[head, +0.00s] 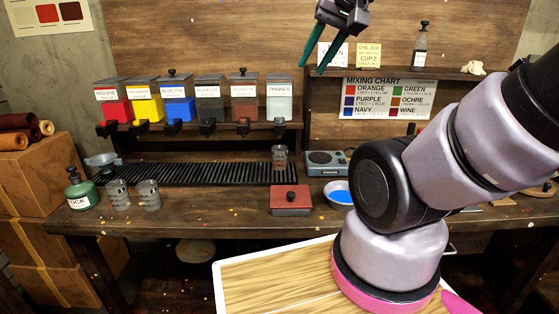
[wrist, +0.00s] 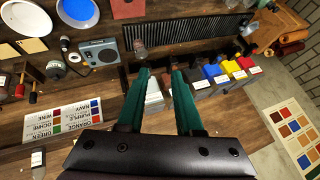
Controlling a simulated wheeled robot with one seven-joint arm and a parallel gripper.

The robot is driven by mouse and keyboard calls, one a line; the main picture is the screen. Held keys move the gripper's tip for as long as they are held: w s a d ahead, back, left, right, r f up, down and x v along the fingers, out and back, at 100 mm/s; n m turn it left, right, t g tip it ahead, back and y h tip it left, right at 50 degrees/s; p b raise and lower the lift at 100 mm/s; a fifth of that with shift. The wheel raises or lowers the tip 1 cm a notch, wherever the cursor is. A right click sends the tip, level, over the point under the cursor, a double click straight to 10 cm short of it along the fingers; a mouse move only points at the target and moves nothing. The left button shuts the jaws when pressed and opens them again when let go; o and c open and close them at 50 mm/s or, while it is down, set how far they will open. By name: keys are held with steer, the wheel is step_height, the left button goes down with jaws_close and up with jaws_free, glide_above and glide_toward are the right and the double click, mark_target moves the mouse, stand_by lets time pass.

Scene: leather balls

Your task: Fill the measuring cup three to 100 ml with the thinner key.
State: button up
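The thinner dispenser (head: 279,100) is the pale tank at the right end of the dispenser row, with its dark key (head: 279,126) below the front. A clear measuring cup (head: 279,158) stands below it at the right end of the black slatted tray; its number and level are unreadable. Two more cups (head: 117,195) and (head: 148,195) stand at the bench's left. My gripper (head: 334,48) is high above and right of the thinner dispenser, open and empty. In the wrist view its green fingers (wrist: 161,76) are apart, with the pale tank (wrist: 154,99) seen between them.
Colored dye dispensers (head: 180,108) fill the shelf to the left. A grey scale (head: 327,162), blue-filled bowl (head: 339,193) and red block (head: 291,200) sit at right. A green bottle (head: 81,190) stands far left. The front middle of the bench is clear.

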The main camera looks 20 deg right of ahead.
jaws_close()
stand_by(1.4)
